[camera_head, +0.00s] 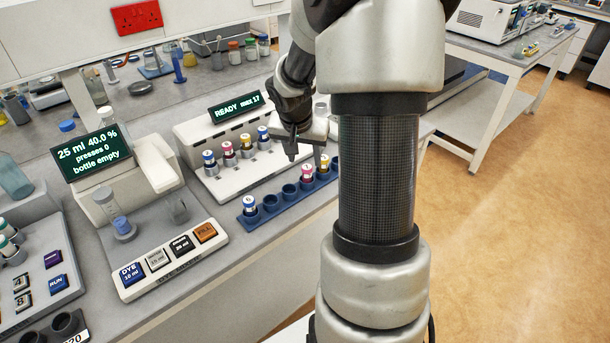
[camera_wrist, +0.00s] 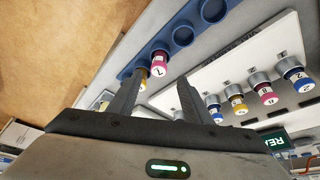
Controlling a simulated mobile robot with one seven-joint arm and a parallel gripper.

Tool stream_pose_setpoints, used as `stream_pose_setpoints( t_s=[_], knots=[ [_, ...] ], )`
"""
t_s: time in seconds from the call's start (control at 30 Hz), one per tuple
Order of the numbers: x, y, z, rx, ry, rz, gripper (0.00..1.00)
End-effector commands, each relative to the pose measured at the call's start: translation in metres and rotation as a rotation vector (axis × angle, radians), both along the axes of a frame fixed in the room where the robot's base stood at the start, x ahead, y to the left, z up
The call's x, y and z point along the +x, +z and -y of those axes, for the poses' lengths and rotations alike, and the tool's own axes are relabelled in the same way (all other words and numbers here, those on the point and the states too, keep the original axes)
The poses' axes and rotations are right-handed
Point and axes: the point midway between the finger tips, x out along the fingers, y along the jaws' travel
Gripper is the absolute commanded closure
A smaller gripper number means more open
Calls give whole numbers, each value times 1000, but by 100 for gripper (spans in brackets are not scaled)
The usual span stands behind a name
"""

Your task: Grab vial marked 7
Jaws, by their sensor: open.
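A pink-banded vial (camera_wrist: 159,64) in the wrist view carries a mark that looks like a 7 seen upside down. It stands in the blue rack (camera_wrist: 184,36), and I take it to be the pink vial (camera_head: 307,172) in the head view. My gripper (camera_wrist: 161,80) is open and empty, with this vial just beyond the fingertips. In the head view my gripper (camera_head: 304,158) hangs above the rack's right part. A yellow vial (camera_wrist: 144,82) beside the pink one is partly hidden by a finger.
A blue vial (camera_head: 249,207) stands at the rack's left end, with empty holes between. Behind the rack, a white device (camera_head: 215,189) holds several vials, under a READY display (camera_head: 236,107). A dispenser (camera_head: 104,203) with buttons stands to the left.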

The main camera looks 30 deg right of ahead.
Motion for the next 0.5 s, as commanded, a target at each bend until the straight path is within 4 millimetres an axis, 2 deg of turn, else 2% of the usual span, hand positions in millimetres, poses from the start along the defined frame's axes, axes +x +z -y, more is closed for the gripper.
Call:
stream_pose_setpoints(
  t_s=[0.23,0.5],
  knots=[
    [3,-18,5,0,0,-1,55],
    [10,-54,15,1,0,-1,55]
  ],
)
